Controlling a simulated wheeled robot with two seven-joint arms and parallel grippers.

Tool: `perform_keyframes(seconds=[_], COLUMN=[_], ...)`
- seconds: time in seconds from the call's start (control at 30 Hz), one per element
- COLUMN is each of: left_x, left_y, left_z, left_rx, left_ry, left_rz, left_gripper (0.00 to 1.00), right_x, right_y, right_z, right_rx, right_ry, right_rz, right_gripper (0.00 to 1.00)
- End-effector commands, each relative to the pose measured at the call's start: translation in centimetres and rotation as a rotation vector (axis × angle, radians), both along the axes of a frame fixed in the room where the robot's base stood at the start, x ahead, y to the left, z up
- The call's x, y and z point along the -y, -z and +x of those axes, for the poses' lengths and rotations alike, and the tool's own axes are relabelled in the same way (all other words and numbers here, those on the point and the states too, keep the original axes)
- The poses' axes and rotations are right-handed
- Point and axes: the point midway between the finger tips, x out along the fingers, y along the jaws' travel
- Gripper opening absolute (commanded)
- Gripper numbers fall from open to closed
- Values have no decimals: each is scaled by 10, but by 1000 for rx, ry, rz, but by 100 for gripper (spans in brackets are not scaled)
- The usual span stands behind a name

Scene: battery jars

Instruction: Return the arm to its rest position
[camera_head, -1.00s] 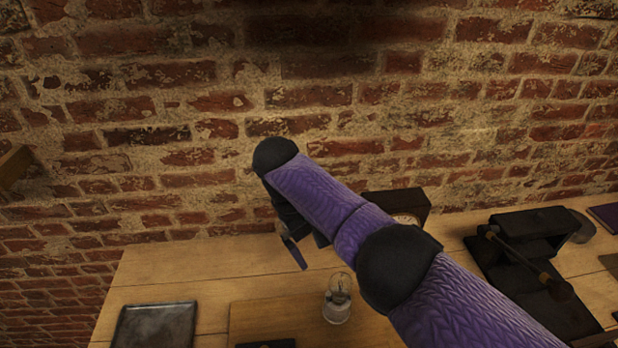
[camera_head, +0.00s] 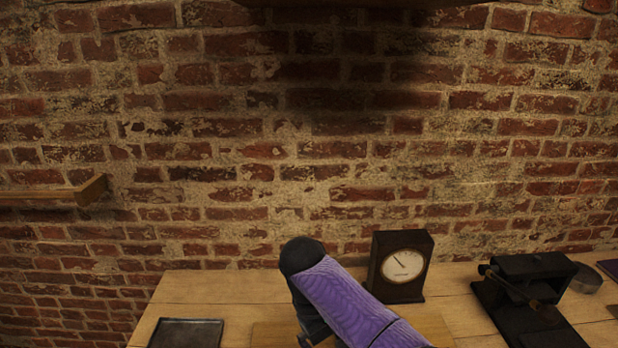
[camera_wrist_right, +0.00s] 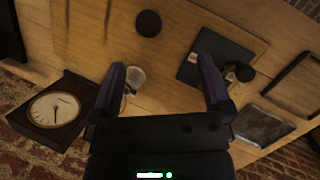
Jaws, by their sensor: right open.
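My right arm (camera_head: 345,300), in a purple sleeve, comes up from the bottom edge of the head view. Its gripper is mostly cut off or hidden there. In the right wrist view my right gripper (camera_wrist_right: 162,82) is open, with its two dark fingers wide apart and nothing held between them. A small glass jar (camera_wrist_right: 134,76) stands on the wooden table just beside the left-hand finger in that view, apparently below it. My left gripper is not in view.
A dial instrument in a dark case (camera_head: 400,266) stands on the table (camera_head: 225,287) near the brick wall. A black apparatus (camera_head: 530,290) is at right, a grey tray (camera_head: 186,333) at front left. A black plate (camera_wrist_right: 217,58) and dark disc (camera_wrist_right: 148,23) lie below the gripper.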

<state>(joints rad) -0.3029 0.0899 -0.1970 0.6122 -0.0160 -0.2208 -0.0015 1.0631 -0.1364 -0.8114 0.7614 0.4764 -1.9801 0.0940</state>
Motion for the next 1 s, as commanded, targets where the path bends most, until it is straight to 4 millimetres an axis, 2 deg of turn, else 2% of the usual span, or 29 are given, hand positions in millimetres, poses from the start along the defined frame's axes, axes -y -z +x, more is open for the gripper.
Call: perform_keyframes(seconds=[0.13, 0.27, 0.4, 0.53, 0.73, 1.0], left_x=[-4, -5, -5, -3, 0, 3], left_y=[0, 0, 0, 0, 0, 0], left_z=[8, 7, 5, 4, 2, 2], left_rx=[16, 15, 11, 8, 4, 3], left_ry=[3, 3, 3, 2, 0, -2], left_rz=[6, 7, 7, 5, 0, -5], left_gripper=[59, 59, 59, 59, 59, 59], right_x=[-9, -18, -27, -26, 1, 59], right_y=[21, 43, 69, 90, 107, 96], right_z=[-12, -27, -52, -80, -127, -180], right_rx=[0, 8, 34, 87, 211, 382], right_ry=[-26, -43, -37, 5, 128, 255], right_rz=[68, 148, 265, 373, 466, 430], right_gripper=[100, 100, 100, 100, 100, 100])
